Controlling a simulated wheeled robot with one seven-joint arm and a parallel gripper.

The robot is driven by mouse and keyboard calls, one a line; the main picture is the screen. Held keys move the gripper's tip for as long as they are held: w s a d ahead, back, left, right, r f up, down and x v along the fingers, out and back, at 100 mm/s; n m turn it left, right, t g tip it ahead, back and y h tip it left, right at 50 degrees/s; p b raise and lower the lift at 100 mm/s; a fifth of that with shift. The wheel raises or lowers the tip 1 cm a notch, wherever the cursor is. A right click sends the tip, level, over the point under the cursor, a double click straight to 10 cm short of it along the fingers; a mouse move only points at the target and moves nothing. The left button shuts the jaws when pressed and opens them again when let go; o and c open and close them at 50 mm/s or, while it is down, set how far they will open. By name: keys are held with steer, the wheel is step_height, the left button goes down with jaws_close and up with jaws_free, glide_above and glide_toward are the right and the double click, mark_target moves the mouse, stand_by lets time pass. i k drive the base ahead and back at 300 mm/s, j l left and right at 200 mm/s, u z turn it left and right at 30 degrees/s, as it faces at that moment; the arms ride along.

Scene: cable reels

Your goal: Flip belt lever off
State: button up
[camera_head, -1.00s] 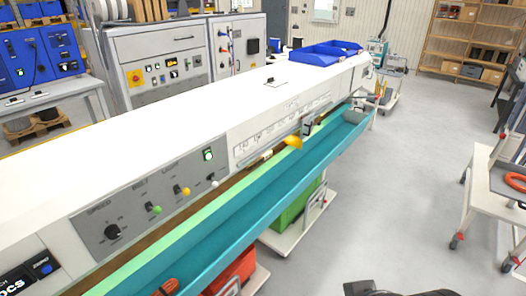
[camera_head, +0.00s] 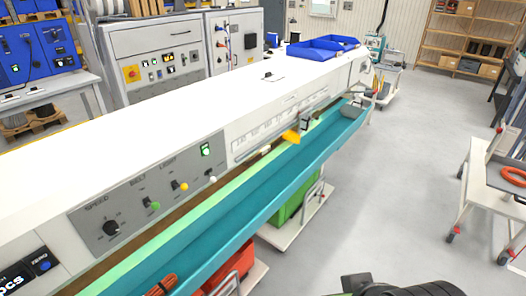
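The belt lever (camera_head: 150,203) is a small switch with a green tip under the label BELT on the grey control panel (camera_head: 128,222). The panel is on the front face of the long white machine. Its neighbours are the black SPEED knob (camera_head: 110,228) on the left and the yellow-tipped LIGHT lever (camera_head: 179,186) on the right. A dark part of my arm shows at the bottom edge, right of centre. My gripper's fingers are not visible, and nothing of mine touches the lever.
A teal trough (camera_head: 262,197) runs along the machine's front below the panel. A green crate (camera_head: 295,205) and a red crate (camera_head: 232,272) stand under it. A white cart (camera_head: 495,185) stands at the right. The grey floor (camera_head: 385,200) between is clear.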

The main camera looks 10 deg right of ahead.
mark_target(156, 205)
steer(key=i+j+u, duration=0.9)
steer(key=k+l, duration=0.05)
steer(key=l, duration=0.05)
